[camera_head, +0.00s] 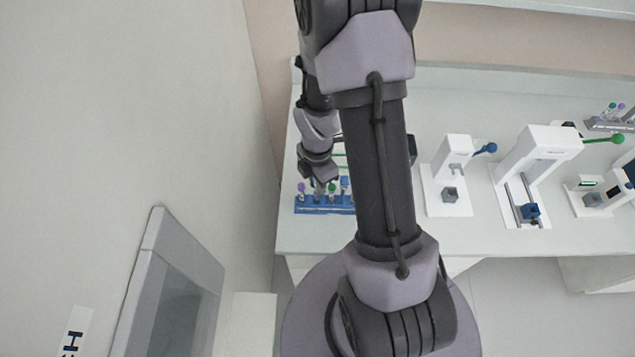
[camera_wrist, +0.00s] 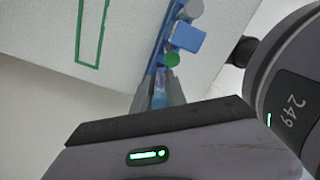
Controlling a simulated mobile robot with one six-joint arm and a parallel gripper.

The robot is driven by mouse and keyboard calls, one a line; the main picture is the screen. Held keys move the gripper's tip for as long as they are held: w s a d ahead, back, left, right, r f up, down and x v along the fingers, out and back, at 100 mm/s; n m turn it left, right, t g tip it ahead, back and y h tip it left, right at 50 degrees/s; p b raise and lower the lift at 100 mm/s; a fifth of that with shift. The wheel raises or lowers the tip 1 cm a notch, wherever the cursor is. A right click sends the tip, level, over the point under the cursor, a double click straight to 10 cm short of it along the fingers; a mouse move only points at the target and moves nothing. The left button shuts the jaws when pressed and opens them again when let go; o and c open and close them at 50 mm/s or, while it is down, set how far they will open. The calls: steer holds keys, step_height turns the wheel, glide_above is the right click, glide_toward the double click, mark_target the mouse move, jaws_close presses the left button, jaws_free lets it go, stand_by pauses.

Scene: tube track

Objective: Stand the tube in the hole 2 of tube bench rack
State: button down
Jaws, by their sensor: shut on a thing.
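The blue tube bench rack (camera_head: 312,208) stands near the left front edge of the bench, partly hidden by my arm. A purple-capped tube (camera_head: 301,188) stands at its left end, with a green cap (camera_head: 332,187) and a blue piece (camera_head: 345,183) further right. My gripper (camera_head: 319,181) is directly over the rack, pointing down. In the wrist view my gripper (camera_wrist: 163,97) is shut on a slim tube (camera_wrist: 159,92), mostly hidden between the fingers. The green cap (camera_wrist: 172,59) is close beside the fingertips. I cannot tell whether the held tube's lower end is in a hole.
White devices stand right of the rack, one with a blue-knobbed lever (camera_head: 485,149) and one with a green-knobbed lever (camera_head: 602,139). Another rack (camera_head: 608,125) is at the far right. A wall is close on the left. A green outline (camera_wrist: 92,32) marks the bench.

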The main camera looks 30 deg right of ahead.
steer(key=shift+f, duration=0.2)
stand_by(0.3)
steer(key=shift+f, duration=0.1)
steer(key=shift+f+b, duration=0.15)
steer(key=shift+b, duration=0.2)
steer(key=shift+f+b, duration=0.4)
steer(key=shift+f, duration=0.1)
steer(key=shift+f, duration=0.1)
steer(key=shift+f+b, duration=0.55)
steer(key=c, duration=1.3)
jaws_free()
